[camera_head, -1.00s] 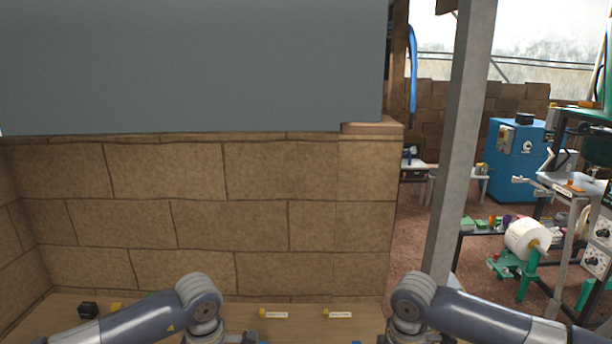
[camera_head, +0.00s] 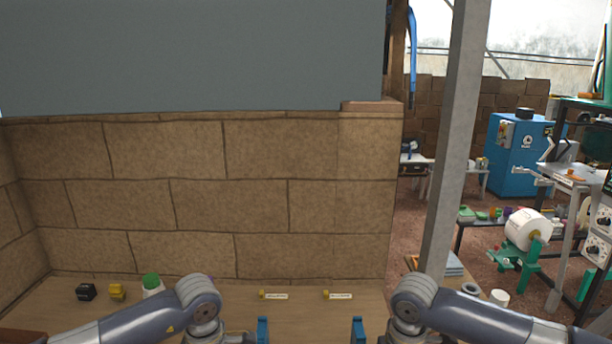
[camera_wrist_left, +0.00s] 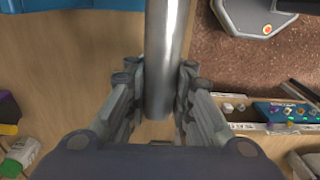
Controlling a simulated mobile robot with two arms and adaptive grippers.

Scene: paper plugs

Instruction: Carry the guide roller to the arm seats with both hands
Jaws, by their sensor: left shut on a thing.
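In the left wrist view a shiny grey metal guide roller (camera_wrist_left: 163,45) runs up the picture and out at the top edge. My left gripper (camera_wrist_left: 160,88) is shut on the roller, with a finger on each side of it. In the head view two blue uprights, which look like the arm seats, stand at the bottom edge, one at left (camera_head: 262,330) and one at right (camera_head: 358,330). The roller cannot be made out there. My right arm comes in from the right, but its gripper is below the picture.
The wooden bench (camera_head: 215,295) carries a black block (camera_head: 86,292), a yellow block (camera_head: 117,291), a green-capped bottle (camera_head: 152,284) and two labels. A block wall (camera_head: 200,200) stands behind. A grey post (camera_head: 456,150) rises at the right, with a white roll (camera_head: 525,228) beyond.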

